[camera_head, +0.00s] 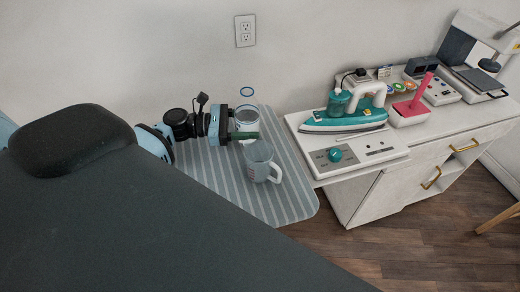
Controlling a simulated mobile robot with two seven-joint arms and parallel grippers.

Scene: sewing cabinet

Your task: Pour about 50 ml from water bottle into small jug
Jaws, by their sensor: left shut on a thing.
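The small jug (258,158), clear with a handle on its right side and faint red marks, stands upright on the striped grey mat. My left gripper (241,125) reaches in from the left and is shut on the bottle. Part of the bottle is hidden by the gripper, and its water level is too small to tell. My right gripper is not in view.
The striped mat (285,206) has free room in front of the jug. To the right, a white cabinet holds a grey-white control panel (352,154), a teal iron (345,118), a pink holder (410,108) and a sewing machine (470,50).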

